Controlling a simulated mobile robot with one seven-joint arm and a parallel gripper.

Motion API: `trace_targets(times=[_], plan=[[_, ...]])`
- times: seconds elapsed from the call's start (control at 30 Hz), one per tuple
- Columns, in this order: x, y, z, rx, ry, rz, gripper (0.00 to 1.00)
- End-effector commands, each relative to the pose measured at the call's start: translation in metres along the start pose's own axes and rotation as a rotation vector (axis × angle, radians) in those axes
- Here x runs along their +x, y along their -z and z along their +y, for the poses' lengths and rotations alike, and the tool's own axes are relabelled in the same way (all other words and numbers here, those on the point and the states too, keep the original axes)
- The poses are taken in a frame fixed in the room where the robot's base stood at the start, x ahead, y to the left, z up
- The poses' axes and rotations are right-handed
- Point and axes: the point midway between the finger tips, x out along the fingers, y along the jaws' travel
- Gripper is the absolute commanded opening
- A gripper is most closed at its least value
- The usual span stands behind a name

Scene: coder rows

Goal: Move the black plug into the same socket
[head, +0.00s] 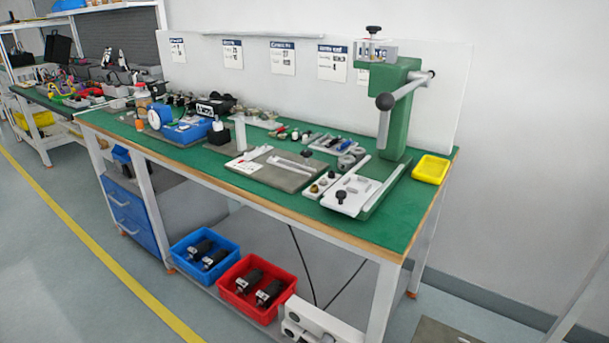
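I cannot make out a plug or a socket for certain at this distance. Two black parts with light ends lie in the red bin (262,260) on the lower shelf. Similar black parts lie in the blue bin (183,252) to its left. Small black items also stand on the green bench top (420,203), too small to identify. A white jointed piece at the bottom edge seems to be part of my arm. My gripper is not in view.
A green lever press (390,105) stands at the right of the bench, beside a yellow tray (431,169). A blue machine (182,128) and many small parts crowd the left side. Blue drawers (133,215) hang below. The floor (60,270) at front left is clear.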

Motion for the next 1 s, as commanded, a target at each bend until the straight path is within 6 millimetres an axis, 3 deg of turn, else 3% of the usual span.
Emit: trace_targets(times=[1.0], plan=[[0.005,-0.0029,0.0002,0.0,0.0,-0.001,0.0]])
